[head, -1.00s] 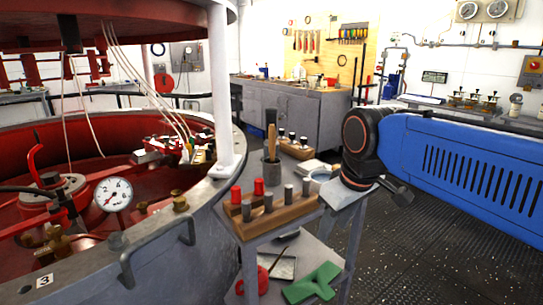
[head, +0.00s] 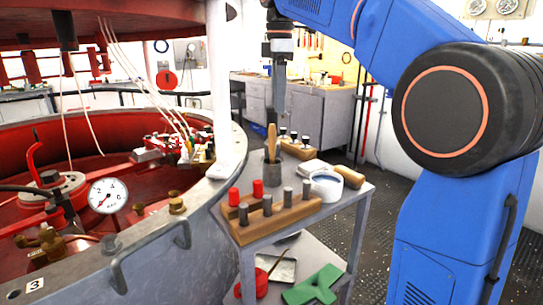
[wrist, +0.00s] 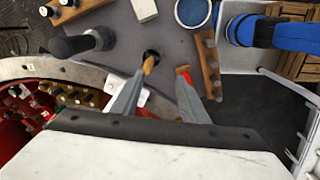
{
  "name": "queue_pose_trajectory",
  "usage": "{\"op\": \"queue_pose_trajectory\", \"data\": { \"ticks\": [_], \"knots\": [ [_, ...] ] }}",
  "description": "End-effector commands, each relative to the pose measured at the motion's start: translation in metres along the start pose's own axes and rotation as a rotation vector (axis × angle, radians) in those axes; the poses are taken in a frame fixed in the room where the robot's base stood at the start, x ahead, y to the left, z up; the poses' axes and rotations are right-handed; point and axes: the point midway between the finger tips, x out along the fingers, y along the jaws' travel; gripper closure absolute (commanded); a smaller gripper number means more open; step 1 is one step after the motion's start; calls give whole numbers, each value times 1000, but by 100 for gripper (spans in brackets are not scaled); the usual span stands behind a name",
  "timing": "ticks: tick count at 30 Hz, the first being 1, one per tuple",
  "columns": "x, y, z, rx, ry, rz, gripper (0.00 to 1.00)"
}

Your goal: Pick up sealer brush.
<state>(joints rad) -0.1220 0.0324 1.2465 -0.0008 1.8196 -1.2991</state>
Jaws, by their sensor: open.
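The sealer brush appears to be the wooden-handled tool (head: 272,142) standing upright in a dark grey cup (head: 272,173) on the small cart; its lower end is hidden in the cup. In the wrist view the handle (wrist: 148,65) rises from the cup's dark opening, close to the left finger. My gripper (head: 279,112) points down above the cup in the head view. It is open and empty, with its two fingers (wrist: 162,78) spread apart in the wrist view. I cannot tell whether the left finger touches the handle.
On the cart stand a wooden rack (head: 268,217) of red and grey pegs, a second rack (head: 300,149) behind, and a white round container (head: 325,187). A red-lined tank with a grey rim (head: 170,230) is close on the left. The lower shelf holds a green piece (head: 313,286).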

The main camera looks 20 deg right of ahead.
Motion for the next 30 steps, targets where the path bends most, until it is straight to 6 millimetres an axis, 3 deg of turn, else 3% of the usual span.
{"op": "queue_pose_trajectory", "data": {
  "ticks": [4, 11, 30],
  "knots": [
    [-10, 19, -11, -100, -5, -24, 60],
    [-8, 25, -15, -152, -8, -40, 60],
    [95, 21, -13, -150, -8, -39, 60]
  ]
}}
